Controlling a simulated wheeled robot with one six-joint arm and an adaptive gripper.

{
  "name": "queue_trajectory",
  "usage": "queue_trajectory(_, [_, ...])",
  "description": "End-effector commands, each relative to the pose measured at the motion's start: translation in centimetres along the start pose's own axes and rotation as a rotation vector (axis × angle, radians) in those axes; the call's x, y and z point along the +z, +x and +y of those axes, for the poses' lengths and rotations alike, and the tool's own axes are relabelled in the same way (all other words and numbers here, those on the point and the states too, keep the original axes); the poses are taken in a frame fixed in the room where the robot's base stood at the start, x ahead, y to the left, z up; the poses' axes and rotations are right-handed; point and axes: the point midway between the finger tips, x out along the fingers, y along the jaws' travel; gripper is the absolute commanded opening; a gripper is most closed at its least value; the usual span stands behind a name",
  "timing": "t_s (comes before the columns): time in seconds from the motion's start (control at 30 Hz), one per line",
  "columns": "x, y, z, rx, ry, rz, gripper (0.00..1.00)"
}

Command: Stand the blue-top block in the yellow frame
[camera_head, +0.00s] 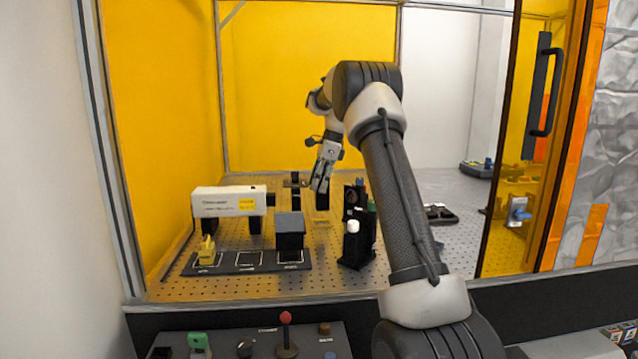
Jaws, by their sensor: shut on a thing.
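My gripper (320,186) points down over the middle of the perforated table and is shut on a small dark block (322,202). The fingers cover the block's top, so I cannot see whether it is blue. A faint yellow outline (321,222), which looks like the yellow frame, lies on the table just below the block. The block appears upright; I cannot tell whether its foot touches the table.
A white laser box (229,202) stands to the left. Black optic mounts (354,245) stand close right of my gripper. A yellow enclosure wall (300,90) is behind.

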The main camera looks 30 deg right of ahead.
Motion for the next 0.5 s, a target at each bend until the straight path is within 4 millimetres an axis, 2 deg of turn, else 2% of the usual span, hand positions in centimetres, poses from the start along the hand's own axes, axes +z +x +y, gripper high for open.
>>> queue_trajectory(0.27, [-0.2,0.6,0.0,0.001,0.0,0.0,0.06])
queue_trajectory(0.5, [-0.8,2.4,0.0,0.0,0.0,0.0,0.06])
